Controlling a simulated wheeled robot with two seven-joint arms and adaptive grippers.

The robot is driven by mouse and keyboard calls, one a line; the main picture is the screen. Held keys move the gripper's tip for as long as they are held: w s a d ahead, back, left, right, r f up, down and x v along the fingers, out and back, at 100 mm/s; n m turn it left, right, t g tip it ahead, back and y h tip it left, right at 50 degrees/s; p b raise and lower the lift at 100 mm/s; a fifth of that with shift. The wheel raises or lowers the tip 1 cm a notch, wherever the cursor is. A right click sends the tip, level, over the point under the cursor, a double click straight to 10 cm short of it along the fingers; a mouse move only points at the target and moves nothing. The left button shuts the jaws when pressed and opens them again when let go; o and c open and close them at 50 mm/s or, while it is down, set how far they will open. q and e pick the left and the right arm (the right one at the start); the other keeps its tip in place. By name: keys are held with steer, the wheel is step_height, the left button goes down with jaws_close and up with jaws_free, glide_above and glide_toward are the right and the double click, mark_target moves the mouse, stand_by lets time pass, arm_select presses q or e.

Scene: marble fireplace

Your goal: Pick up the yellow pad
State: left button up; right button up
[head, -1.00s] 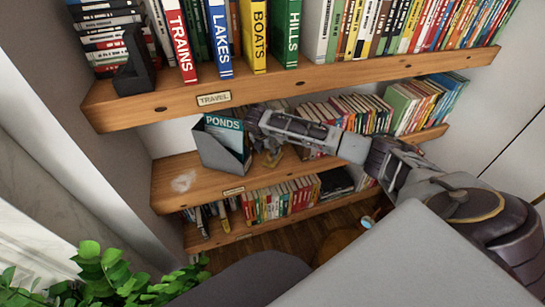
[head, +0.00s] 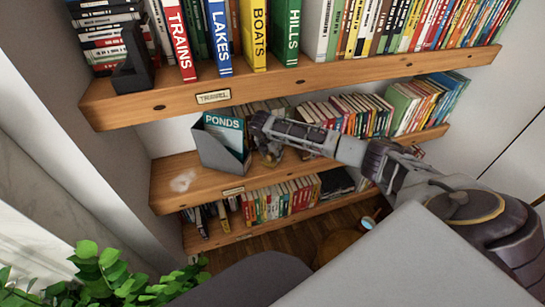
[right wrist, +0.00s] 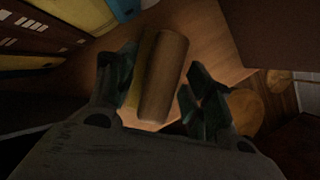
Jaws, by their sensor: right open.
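My right gripper (head: 270,153) is over the middle shelf, just right of the grey file holder. In the right wrist view my right gripper (right wrist: 162,78) is open, with one finger on each side of a small upright block with a rounded brown face and a dull yellow side. This block, seemingly the yellow pad (right wrist: 143,68), stands between the fingers; it is too dark to tell whether either finger touches it. In the head view my gripper hides it. My left gripper is not in view.
The grey file holder (head: 219,150) with the PONDS book (head: 224,130) stands close left of my gripper. Rows of books (head: 345,114) stand behind my arm. The upper shelf (head: 290,82) overhangs. The middle shelf's left end (head: 172,175) is mostly clear.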

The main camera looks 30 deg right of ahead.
steer(key=c, duration=1)
jaws_close()
steer(key=shift+r, duration=0.7)
step_height(320, 180, up, 2)
steer(key=shift+r+p, duration=0.1)
steer(key=shift+p, duration=0.25)
steer(key=shift+s+a, duration=0.25)
steer(key=shift+a, duration=0.25)
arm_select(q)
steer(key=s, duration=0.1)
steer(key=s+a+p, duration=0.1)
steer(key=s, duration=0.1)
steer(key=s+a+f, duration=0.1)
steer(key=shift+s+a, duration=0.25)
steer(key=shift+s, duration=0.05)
arm_select(e)
steer(key=s+a, duration=0.9)
steer(key=a, duration=0.5)
steer(key=shift+a, duration=0.2)
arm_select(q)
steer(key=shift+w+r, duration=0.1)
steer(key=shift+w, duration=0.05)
